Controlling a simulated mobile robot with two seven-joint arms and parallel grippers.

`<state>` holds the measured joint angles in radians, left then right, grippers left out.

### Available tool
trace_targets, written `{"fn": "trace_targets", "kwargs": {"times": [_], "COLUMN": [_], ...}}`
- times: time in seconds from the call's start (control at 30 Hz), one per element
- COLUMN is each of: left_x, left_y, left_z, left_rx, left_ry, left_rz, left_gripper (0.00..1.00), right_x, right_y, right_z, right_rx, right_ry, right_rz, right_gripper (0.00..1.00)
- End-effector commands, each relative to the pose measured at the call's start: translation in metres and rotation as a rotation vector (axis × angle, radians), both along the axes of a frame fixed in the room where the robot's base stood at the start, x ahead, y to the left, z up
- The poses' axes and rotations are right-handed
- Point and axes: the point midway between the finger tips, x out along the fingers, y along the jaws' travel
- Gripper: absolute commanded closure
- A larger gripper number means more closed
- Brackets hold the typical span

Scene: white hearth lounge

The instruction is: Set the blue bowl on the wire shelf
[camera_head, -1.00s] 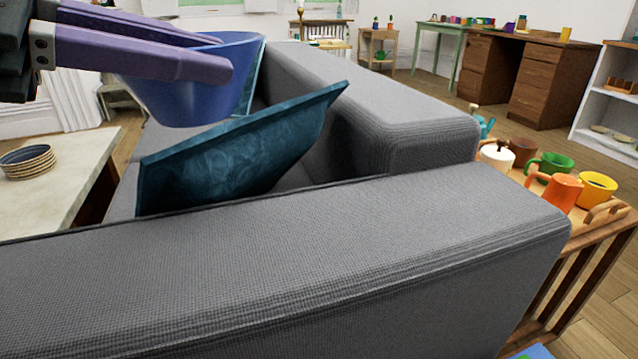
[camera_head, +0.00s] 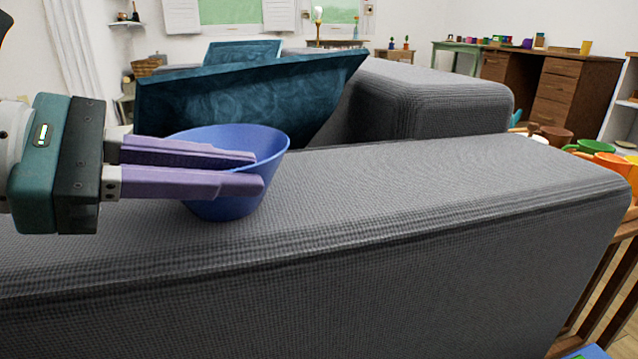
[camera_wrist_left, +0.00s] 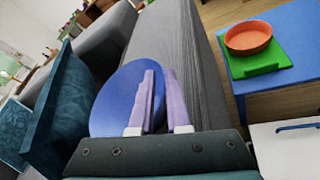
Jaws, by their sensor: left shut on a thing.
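The blue bowl (camera_head: 232,200) is in my left gripper (camera_head: 262,172), whose two purple fingers are shut on its wall. The bowl is upright, in front of the sofa's near arm in the head view; I cannot tell whether it touches the grey cloth. The bowl also shows in the left wrist view (camera_wrist_left: 112,98), beside the purple fingers (camera_wrist_left: 160,92). I cannot make out a wire shelf in these frames. My right gripper is not in view.
The grey sofa (camera_head: 400,215) fills the foreground, with teal cushions (camera_head: 240,95) behind. In the wrist view, an orange bowl (camera_wrist_left: 248,38) sits on a green board (camera_wrist_left: 258,62) on a blue surface (camera_wrist_left: 292,95).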

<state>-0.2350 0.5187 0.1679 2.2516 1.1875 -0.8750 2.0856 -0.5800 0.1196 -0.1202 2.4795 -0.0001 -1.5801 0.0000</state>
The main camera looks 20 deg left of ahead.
Motion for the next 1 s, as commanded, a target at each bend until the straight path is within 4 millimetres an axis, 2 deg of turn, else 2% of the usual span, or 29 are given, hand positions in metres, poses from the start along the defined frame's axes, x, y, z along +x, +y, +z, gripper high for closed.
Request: {"fn": "trace_targets", "kwargs": {"times": [0.3, 0.33, 0.6, 0.87, 1.0], "left_x": [0.0004, 0.0003, 0.0003, 0.0002, -0.0077], "left_y": [0.0002, 0.0002, 0.0002, 0.0001, 0.0067], "left_z": [-0.0009, -0.0016, -0.0014, 0.0002, 0.0045], "left_rx": [0.0, 0.001, 0.001, 0.001, 0.001], "left_ry": [-0.002, -0.001, -0.001, -0.002, 0.002], "left_rz": [0.001, 0.001, 0.001, 0.0, 0.002], "left_gripper": [1.0, 0.83, 0.55, 0.55, 0.55], "right_x": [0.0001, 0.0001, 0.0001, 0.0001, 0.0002], "right_y": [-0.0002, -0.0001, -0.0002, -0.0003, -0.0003], "right_z": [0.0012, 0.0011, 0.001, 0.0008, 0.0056], "right_rx": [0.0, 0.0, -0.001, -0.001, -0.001], "right_ry": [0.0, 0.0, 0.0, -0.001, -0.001], "right_rz": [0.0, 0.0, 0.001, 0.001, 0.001], "right_gripper": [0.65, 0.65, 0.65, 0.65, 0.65]}}
